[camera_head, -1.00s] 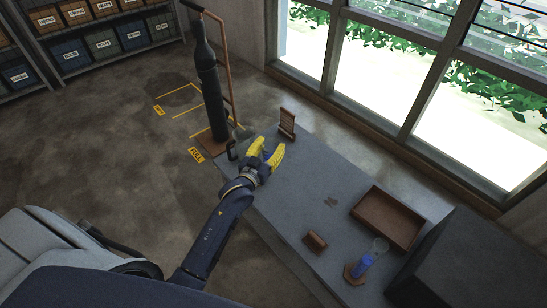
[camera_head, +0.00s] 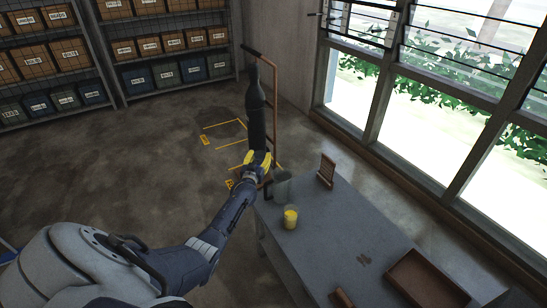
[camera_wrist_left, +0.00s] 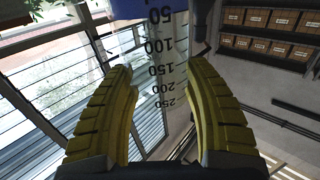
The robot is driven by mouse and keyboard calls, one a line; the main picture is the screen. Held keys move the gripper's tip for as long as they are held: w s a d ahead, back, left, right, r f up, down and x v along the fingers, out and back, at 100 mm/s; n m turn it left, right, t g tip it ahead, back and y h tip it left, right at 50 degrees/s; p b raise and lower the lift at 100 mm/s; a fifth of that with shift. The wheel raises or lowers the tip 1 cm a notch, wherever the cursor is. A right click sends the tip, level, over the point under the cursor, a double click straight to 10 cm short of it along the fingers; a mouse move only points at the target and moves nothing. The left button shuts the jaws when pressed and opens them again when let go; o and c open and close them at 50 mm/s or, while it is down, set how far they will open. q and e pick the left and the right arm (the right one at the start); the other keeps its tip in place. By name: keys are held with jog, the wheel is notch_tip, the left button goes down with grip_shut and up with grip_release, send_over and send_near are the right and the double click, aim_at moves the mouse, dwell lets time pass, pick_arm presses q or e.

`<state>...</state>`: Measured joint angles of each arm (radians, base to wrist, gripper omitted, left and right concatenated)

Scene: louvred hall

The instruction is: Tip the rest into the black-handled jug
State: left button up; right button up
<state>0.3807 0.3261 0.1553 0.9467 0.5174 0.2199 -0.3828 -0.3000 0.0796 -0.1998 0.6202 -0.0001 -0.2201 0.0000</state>
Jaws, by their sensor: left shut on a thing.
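My left gripper (camera_head: 258,164) is shut, its yellow fingers at the table's far left corner, just behind and left of a grey see-through jug (camera_head: 282,184). The jug stands upright on the table, with a dark handle on its left side. In the left wrist view, the fingers (camera_wrist_left: 157,70) are on either side of a clear graduated vessel (camera_wrist_left: 152,62), with marks from 50 to 250 reading upside down. Blue shows at its 50 end. In the head view the held vessel is hidden or too small to make out. My right gripper is not in view.
A brown tray (camera_head: 425,278) lies at lower right. A dark gas cylinder (camera_head: 256,110) stands beyond the table.

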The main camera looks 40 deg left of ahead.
pick_arm(q)
jog(key=shift+s+a+f, duration=0.25)
jog(key=shift+a+f, duration=0.15)
jog(key=shift+f, duration=0.15)
jog(key=shift+s+a+f, duration=0.25)
jog(key=shift+a+f, duration=0.15)
jog(key=shift+f, duration=0.1)
jog(key=m, duration=0.2)
jog(key=d+m, duration=0.1)
jog(key=m, duration=0.2)
jog(key=shift+w+d+m, duration=0.3)
jog(key=shift+w+m, duration=0.05)
jog(key=shift+m, duration=0.05)
jog(key=shift+d+m, duration=0.25)
jog(key=shift+m, duration=0.35)
jog(key=d+m, duration=0.1)
jog(key=w+d+m, duration=0.1)
jog(key=m, duration=0.1)
jog(key=shift+d, duration=0.1)
jog(key=d+m, duration=0.1)
jog(key=w+d+m, duration=0.1)
jog(key=m, duration=0.1)
jog(key=shift+d+r+m, duration=0.15)
jog(key=shift+m, duration=0.15)
jog(key=shift+w+d+r+m, duration=0.2)
jog(key=shift+d+m, duration=0.25)
jog(key=shift+m, duration=0.75)
